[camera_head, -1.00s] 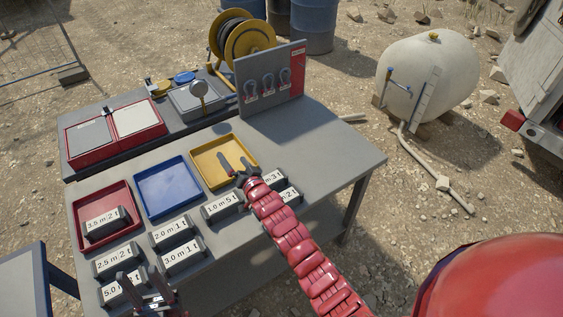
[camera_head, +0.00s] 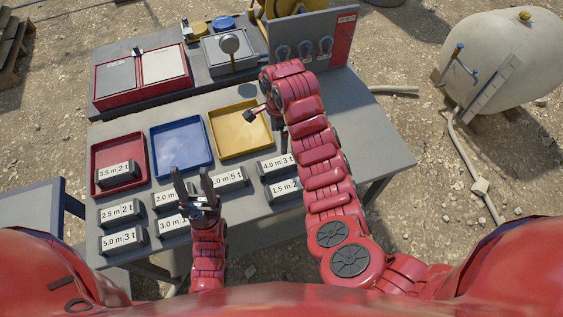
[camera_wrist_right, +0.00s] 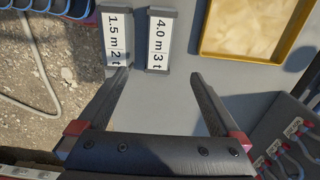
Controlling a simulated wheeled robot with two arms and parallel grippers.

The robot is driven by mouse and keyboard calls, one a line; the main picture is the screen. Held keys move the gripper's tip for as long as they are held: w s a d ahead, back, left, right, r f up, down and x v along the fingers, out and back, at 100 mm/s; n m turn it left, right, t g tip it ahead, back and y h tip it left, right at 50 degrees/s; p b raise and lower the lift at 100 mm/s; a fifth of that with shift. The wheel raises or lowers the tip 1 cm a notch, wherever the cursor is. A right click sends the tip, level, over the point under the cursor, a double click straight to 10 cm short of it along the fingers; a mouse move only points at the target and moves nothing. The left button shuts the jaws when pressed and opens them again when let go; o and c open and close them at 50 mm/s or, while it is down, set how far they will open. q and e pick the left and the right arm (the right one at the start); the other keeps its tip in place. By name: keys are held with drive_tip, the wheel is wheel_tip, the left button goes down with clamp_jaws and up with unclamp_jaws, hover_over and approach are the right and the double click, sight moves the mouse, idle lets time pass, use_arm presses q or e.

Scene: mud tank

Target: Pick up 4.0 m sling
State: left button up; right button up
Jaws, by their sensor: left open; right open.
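The 4.0 m sling (camera_head: 277,165) is a dark block with a white "4.0 m 3 t" label, lying on the grey table in front of the yellow tray. In the right wrist view the 4.0 m sling (camera_wrist_right: 160,40) lies beyond the fingertips, roughly in line with the gap between them. My right gripper (camera_wrist_right: 162,74) is open and empty, apart from the sling. In the head view it is largely hidden by its own arm. My left gripper (camera_head: 193,180) is open and empty, fingers up, in front of the 2.0 m and 3.0 m slings.
The 1.5 m sling (camera_head: 285,188) lies close beside the 4.0 m one. Several other labelled slings lie to the left. The red tray (camera_head: 96,152) holds the 3.5 m sling. The blue tray (camera_head: 180,145) and yellow tray (camera_head: 228,142) are empty. A shackle board (camera_head: 345,45) stands behind.

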drive_tip(key=b, duration=0.5)
hover_over(278, 162)
drive_tip(key=f, duration=0.8)
drive_tip(key=shift+w+d+f, duration=0.2)
drive_tip(key=shift+w, duration=0.05)
drive_tip(key=shift+f, duration=0.35)
drive_tip(key=shift+s+f, duration=0.1)
drive_tip(key=shift+f, duration=0.55)
drive_tip(key=shift+a, duration=0.1)
drive_tip(key=f+p, duration=0.1)
drive_tip(key=f, duration=0.1)
drive_tip(key=f+p, duration=0.1)
drive_tip(key=f, duration=0.1)
drive_tip(key=shift+s+a+p, duration=0.1)
drive_tip(key=shift+s+p, duration=0.15)
drive_tip(key=shift+p, duration=0.1)
drive_tip(key=shift+f, duration=0.65)
drive_tip(key=c, duration=1.6)
